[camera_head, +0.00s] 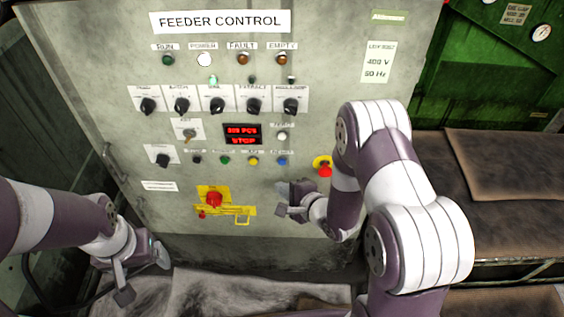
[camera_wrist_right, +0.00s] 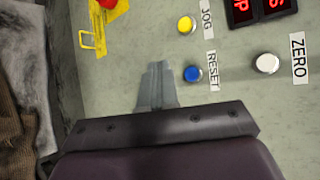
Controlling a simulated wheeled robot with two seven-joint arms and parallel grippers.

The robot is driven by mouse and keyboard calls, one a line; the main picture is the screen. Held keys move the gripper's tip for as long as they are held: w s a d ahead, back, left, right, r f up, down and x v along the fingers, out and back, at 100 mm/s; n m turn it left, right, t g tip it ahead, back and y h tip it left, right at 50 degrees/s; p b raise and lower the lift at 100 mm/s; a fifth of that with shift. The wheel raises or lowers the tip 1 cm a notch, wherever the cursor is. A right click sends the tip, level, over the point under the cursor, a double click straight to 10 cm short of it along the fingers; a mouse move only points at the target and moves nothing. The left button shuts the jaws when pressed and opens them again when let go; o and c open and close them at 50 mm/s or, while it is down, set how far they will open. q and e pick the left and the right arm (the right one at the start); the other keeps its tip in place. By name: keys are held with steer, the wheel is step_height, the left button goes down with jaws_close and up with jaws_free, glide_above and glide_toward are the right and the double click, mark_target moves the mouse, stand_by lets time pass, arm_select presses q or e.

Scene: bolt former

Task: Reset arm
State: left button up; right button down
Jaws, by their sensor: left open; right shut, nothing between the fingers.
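The feeder control panel (camera_head: 320,90) fills the middle of the head view. My right gripper (camera_head: 282,187) is shut and empty in front of the panel's lower part. In the right wrist view its closed fingers (camera_wrist_right: 155,84) point at the panel, beside the blue RESET button (camera_wrist_right: 193,74). Whether they touch the panel I cannot tell. The blue button also shows in the head view (camera_head: 282,161), just above the gripper. My left gripper (camera_head: 143,278) is open and empty at the lower left, low in front of the panel.
A yellow JOG button (camera_wrist_right: 186,24) and a white ZERO button (camera_wrist_right: 267,63) are near RESET. A red rotary switch on a yellow plate (camera_head: 214,199) is left of my right gripper. A red emergency button (camera_head: 324,169) is close to my right arm. A brown padded bench (camera_head: 500,170) stands right.

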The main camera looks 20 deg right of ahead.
stand_by(0.5)
steer(key=s+d+f+n+g+h, duration=0.2)
steer(key=s+d+n+g, duration=0.15)
steer(key=s+n, duration=0.2)
steer(key=s+d+f+n+g+h, duration=0.2)
steer(key=s+d+n+g+h, duration=0.1)
steer(key=s+n+g, duration=0.25)
steer(key=s+a+r+n, duration=0.1)
steer(key=s+r+n, duration=0.2)
steer(key=r, duration=0.4)
steer(key=s+a+r+n+g, duration=0.1)
steer(key=s+r+n, duration=0.2)
steer(key=r, duration=0.3)
steer(key=shift+r+g, duration=0.3)
steer(key=shift+r, duration=0.1)
steer(key=shift+a, duration=0.1)
